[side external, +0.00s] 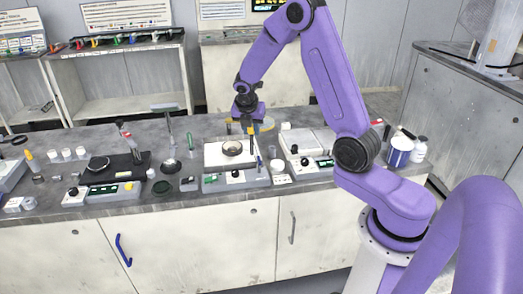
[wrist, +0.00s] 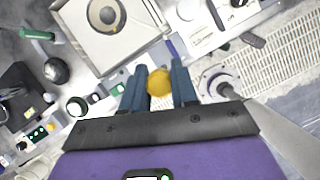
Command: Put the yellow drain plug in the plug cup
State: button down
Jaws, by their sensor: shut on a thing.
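My gripper (wrist: 160,70) has its two blue fingers closed on the yellow drain plug (wrist: 160,83), whose rounded yellow top shows between them in the wrist view. In the side view my gripper (side external: 249,127) is above the back part of the bench, just behind the white polishing unit (side external: 213,156). I cannot tell for certain which vessel is the plug cup. A small white round vessel (side external: 277,165) stands right of the polishing unit.
A second white unit (side external: 300,145) stands to the right. A dark tray (side external: 125,168) and several small pots are on the left. A blue and white tub (side external: 399,152) and a white bottle (side external: 420,149) stand at the right end. A light perforated mat (wrist: 285,45) shows in the wrist view.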

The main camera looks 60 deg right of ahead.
jog(key=s+d+m+g, duration=0.1)
jog(key=s+d+m, duration=0.2)
jog(key=s+d, duration=0.65)
jog(key=w+d+f, duration=1)
jog(key=w+f, duration=0.3)
jog(key=shift+w+f, duration=0.1)
jog(key=c, duration=0.9)
grip_release()
jog(key=shift+o, duration=0.2)
